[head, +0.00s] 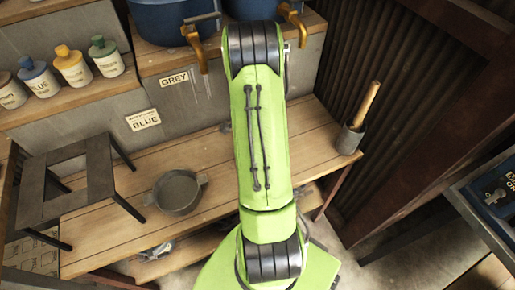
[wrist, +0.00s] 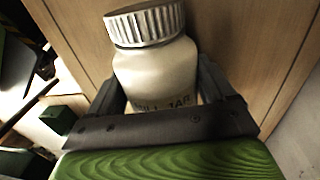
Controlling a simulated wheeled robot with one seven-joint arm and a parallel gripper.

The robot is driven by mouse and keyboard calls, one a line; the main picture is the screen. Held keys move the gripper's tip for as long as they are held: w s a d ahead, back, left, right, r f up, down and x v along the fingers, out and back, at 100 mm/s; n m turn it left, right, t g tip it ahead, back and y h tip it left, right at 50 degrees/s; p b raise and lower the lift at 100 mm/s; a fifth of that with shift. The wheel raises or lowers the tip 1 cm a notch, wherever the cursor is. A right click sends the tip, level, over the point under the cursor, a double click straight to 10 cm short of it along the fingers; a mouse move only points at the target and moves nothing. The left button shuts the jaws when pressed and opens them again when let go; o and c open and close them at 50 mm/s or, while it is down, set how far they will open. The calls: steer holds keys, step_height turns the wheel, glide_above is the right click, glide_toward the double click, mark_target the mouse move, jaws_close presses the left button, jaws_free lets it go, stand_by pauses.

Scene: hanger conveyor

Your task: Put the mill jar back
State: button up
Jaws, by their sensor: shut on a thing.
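The mill jar (wrist: 155,62) is a cream, round-shouldered jar with a ribbed grey-white lid and a dark, partly covered label reading "JAR". In the wrist view it stands between the two dark fingers of my gripper (wrist: 163,88), which are shut on its body from either side. The lower part of the jar is hidden behind the gripper's dark crossbar. Wooden planks show behind the jar; I cannot tell whether it touches them. In the head view my green arm covers the middle, and neither the gripper nor the mill jar can be seen.
A wooden bench (head: 110,228) carries a grey pot (head: 177,192), a dark stool-like stand (head: 68,178) and a mortar with pestle (head: 350,138). Capped bottles (head: 72,66) line the upper left shelf. Blue vats (head: 168,20) with taps stand above. A dark table edge (head: 480,215) is at right.

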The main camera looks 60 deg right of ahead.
steer(key=c, duration=0.6)
step_height(320, 180, up, 10)
steer(key=p, duration=0.3)
steer(key=shift+r, duration=0.1)
